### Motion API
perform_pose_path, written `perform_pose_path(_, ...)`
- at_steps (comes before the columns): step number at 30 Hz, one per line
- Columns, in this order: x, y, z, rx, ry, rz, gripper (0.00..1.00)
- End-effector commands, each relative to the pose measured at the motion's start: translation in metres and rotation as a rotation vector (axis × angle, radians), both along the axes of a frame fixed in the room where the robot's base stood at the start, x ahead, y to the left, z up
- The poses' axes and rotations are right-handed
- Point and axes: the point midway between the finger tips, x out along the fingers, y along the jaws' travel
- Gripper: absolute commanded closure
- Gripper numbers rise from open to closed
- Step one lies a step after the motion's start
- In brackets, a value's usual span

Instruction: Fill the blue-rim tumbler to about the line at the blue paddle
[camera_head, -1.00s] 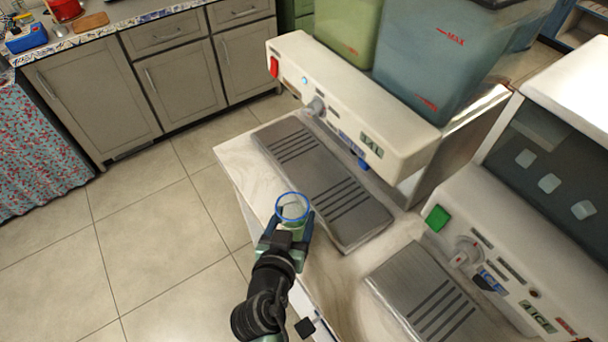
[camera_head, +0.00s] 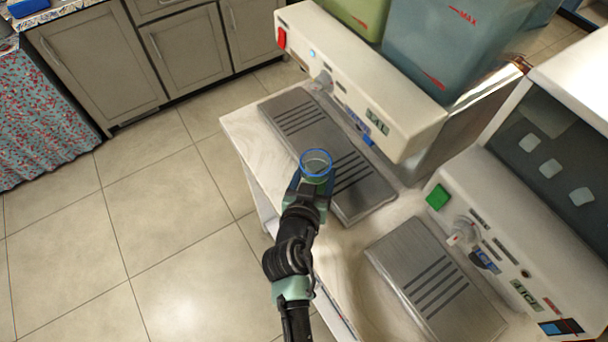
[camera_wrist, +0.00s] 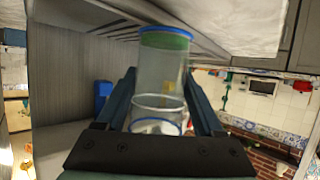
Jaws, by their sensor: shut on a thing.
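The clear tumbler with the blue rim (camera_head: 317,163) is held in my gripper (camera_head: 314,190), over the front edge of the drinks dispenser's drip tray in the head view. In the wrist view the tumbler (camera_wrist: 162,72) stands between both fingers, with a green band just under its rim. I see no clear liquid level in it. The blue paddle (camera_head: 367,139) is under the front of the white dispenser (camera_head: 365,88), up and right of the tumbler and apart from it. A blue part, perhaps this paddle, shows at left in the wrist view (camera_wrist: 103,95).
The slotted drip tray (camera_head: 290,117) lies under the dispenser. A green tank (camera_head: 358,14) and a blue-grey tank (camera_head: 440,50) marked MAX stand on top. An ice machine (camera_head: 500,225) with its own tray (camera_head: 430,280) is at right. Open floor lies left.

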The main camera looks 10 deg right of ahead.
Motion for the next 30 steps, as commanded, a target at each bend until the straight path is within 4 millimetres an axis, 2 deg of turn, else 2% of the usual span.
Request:
perform_pose_path(1,0.002,-0.007,0.004,0.000,-0.001,-0.002,0.96)
perform_pose_path(18,0.025,-0.070,0.003,0.001,-0.003,-0.003,0.96)
perform_pose_path(24,0.030,-0.083,0.002,0.000,-0.002,0.000,0.96)
perform_pose_path(30,0.031,-0.087,0.001,0.000,-0.002,-0.001,0.96)
